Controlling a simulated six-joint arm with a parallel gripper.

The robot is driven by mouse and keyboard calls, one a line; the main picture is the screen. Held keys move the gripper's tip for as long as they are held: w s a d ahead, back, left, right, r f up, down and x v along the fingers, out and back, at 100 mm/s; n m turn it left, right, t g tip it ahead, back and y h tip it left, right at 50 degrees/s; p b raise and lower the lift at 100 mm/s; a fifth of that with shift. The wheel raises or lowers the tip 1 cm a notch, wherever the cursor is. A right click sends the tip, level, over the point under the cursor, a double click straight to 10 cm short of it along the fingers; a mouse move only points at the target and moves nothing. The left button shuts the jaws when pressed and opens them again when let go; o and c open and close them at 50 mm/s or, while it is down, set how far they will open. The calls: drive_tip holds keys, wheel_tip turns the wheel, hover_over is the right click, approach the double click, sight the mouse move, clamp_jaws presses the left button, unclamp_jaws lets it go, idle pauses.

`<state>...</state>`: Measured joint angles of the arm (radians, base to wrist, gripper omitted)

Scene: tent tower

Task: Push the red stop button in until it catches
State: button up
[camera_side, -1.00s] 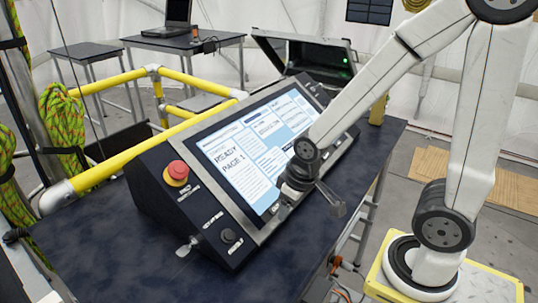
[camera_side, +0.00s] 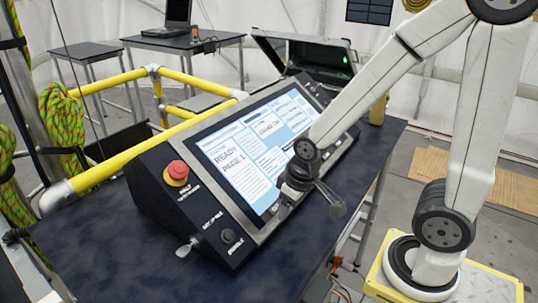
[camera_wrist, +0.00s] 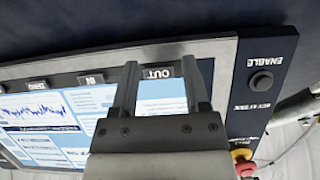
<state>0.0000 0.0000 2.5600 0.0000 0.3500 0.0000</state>
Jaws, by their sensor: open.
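The red stop button (camera_side: 176,173) is a round mushroom cap on a yellow collar at the left end of the dark, sloped console (camera_side: 150,190). It also shows at the lower right edge of the wrist view (camera_wrist: 243,165), partly cut off. My gripper (camera_wrist: 160,70) is open and empty, well to the right of the red button in the side view. Its two fingers straddle the key labelled OUT on the screen's lower frame in the wrist view. Whether they touch the panel I cannot tell. The fingertips are mostly hidden in the side view.
A lit screen (camera_side: 250,145) reads READY PAGE 1. A black ENABLE button (camera_side: 228,236) sits near the console's front left corner, with a silver key-like part (camera_side: 187,247) beside it. A yellow rail (camera_side: 130,155) runs behind the console. The dark table (camera_side: 110,260) is clear at the front left.

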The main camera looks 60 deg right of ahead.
drive_tip(key=shift+c, duration=0.2)
drive_tip(key=c, duration=0.7)
drive_tip(key=n, duration=0.1)
drive_tip(key=w+a+r+n, duration=0.1)
drive_tip(key=shift+w+r+n, duration=0.2)
drive_tip(key=shift+r+n, duration=0.05)
drive_tip(key=shift+n, duration=0.15)
clamp_jaws()
drive_tip(key=w+a+r+n, duration=0.1)
drive_tip(key=n, duration=0.1)
drive_tip(key=w+a+r+n, duration=0.1)
drive_tip(key=r+n, duration=0.1)
drive_tip(key=n, duration=0.1)
drive_tip(key=w+a+r+n+t, duration=0.1)
drive_tip(key=n, duration=0.2)
drive_tip(key=shift+w+r, duration=0.25)
drive_tip(key=w+a+r+n+t, duration=0.1)
drive_tip(key=w+a+r+n, duration=0.1)
drive_tip(key=a+r+n, duration=0.3)
drive_tip(key=w+a+r+n+t, duration=0.2)
drive_tip(key=a+r+n, duration=0.2)
drive_tip(key=r+n, duration=0.9)
drive_tip(key=shift+a+n, duration=0.4)
drive_tip(key=shift+n, duration=2.9)
drive_tip(key=shift+w+r, duration=0.1)
